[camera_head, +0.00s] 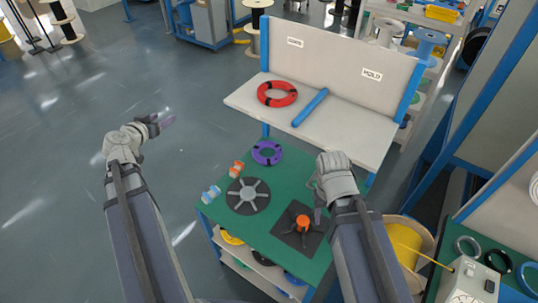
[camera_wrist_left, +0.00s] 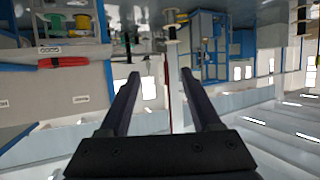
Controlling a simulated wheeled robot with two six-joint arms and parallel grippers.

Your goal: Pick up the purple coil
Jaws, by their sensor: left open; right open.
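The purple coil (camera_head: 276,158), a ring with dark bands, lies flat near the far edge of the green table (camera_head: 222,215). My left gripper (camera_head: 165,121) is out over the floor, to the left of the coil and well apart from it. In the left wrist view its two fingers (camera_wrist_left: 158,78) are spread with nothing between them; the purple coil does not show there. My right gripper (camera_head: 318,208) is open over the right part of the green table, right of and nearer than the coil. Its fingers are small and partly hidden by the wrist.
A raised shelf behind holds a red coil (camera_head: 277,103) and a blue bar (camera_head: 309,108).

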